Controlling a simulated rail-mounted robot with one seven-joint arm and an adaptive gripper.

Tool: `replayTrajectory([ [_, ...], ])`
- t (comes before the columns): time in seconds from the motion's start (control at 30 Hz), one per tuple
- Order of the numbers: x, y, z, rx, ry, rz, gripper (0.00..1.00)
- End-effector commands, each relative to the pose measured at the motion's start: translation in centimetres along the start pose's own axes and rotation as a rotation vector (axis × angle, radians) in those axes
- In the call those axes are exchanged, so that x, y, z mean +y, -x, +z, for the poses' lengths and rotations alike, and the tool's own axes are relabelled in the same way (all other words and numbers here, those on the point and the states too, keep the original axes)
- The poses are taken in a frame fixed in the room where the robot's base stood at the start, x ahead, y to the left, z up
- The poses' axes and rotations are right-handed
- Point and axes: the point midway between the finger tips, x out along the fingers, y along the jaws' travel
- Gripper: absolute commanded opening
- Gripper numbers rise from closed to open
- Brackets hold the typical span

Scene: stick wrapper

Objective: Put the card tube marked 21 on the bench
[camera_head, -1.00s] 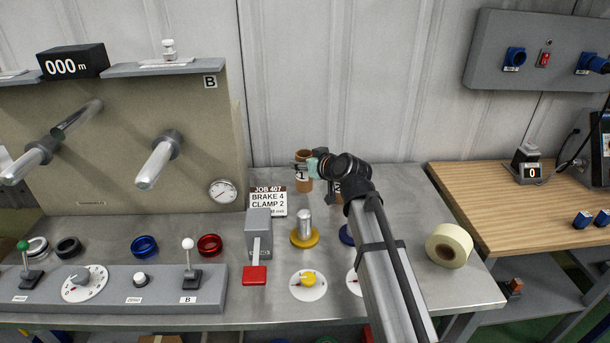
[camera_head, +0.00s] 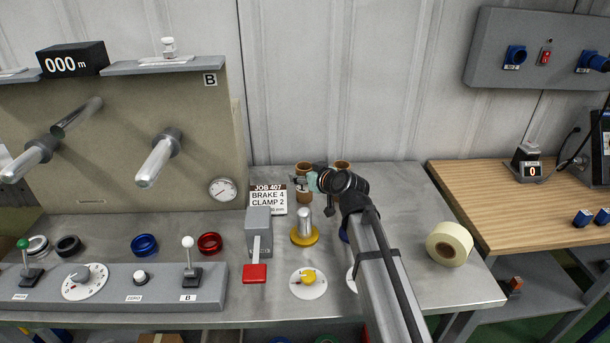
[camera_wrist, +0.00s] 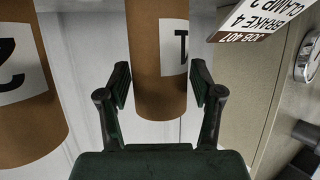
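A brown card tube (camera_head: 304,170) with a white label stands upright at the back of the bench (camera_head: 400,190). It is between my gripper's fingers (camera_head: 309,182).
A job card (camera_head: 267,200) stands close left of the tube. A spindle on a yellow base (camera_head: 304,236) and a grey box with a red lever (camera_head: 258,225) are in front. A tape roll (camera_head: 449,245) lies right. Bench right of my arm is mostly clear.

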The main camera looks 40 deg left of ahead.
Motion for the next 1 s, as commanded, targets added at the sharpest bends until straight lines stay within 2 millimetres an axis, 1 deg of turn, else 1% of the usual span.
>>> replayTrajectory([
  [0.3, 0.0, 0.0, -0.1, 0.0, 0.0, 0.0, 0.77],
  [0.47, 0.0, 0.4, -0.5, 0.0, 0.0, 0.0, 0.77],
  [0.57, 0.0, 1.8, -0.2, 0.001, 0.0, 0.002, 0.77],
  [0.9, -0.1, 8.4, -0.1, 0.002, 0.0, 0.002, 0.77],
  [1.0, -0.1, 10.0, -0.2, 0.002, 0.0, 0.001, 0.77],
])
